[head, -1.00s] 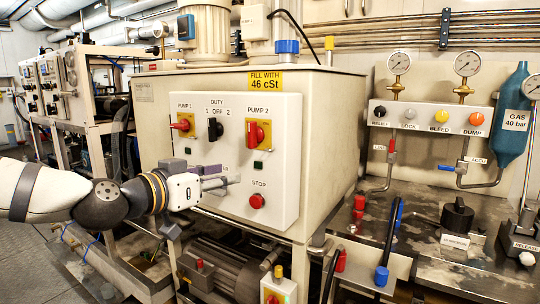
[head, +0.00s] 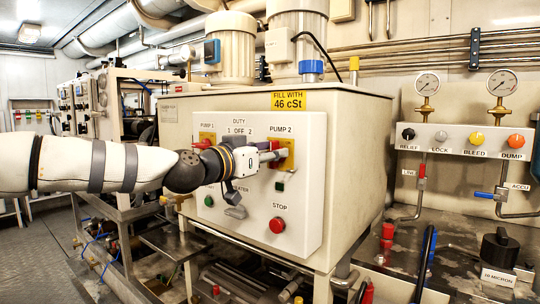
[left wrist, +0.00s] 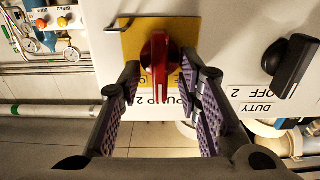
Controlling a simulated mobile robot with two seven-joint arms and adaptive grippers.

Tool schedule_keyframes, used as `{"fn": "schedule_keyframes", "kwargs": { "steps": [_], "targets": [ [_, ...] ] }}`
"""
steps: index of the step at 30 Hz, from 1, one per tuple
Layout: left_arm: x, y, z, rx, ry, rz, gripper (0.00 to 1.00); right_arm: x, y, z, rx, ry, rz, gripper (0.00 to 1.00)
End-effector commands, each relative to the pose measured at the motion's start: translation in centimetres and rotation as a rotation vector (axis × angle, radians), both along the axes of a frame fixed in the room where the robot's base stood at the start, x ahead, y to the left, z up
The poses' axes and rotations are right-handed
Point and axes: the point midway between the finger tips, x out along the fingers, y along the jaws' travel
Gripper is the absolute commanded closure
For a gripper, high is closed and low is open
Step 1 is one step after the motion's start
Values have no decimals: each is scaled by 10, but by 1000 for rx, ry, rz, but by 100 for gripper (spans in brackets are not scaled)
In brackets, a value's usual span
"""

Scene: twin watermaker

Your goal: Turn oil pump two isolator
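The pump 2 isolator is a red rotary knob (head: 285,153) on a yellow plate, at the upper right of the white control panel (head: 312,210). My left gripper (head: 272,152) is right in front of it and hides part of it. In the left wrist view the red knob (left wrist: 158,60) stands between the two fingers of my left gripper (left wrist: 162,78), its handle lined up with the picture's height. The fingers are open, one on each side, with a gap to the knob. My right gripper is not in view.
The red pump 1 isolator (head: 205,140) is to the left, partly behind my left arm. The black duty switch (left wrist: 291,62) is beside the left gripper. A red stop button (head: 277,225) sits lower on the panel. Gauges and a valve block (head: 460,139) are to the right.

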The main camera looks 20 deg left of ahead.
Motion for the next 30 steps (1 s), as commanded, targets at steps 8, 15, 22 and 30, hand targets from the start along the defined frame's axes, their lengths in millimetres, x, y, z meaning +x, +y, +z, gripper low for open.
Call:
{"fn": "schedule_keyframes", "kwargs": {
  "steps": [8,15,22,30],
  "targets": [
    [0,0,0,0,0,0,100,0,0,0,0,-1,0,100],
    [0,0,0,-8,3,0,100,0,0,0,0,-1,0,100],
    [0,1,0,-87,33,0,100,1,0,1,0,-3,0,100],
    [0,3,-1,-297,109,0,100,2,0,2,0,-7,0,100]
  ]
}}
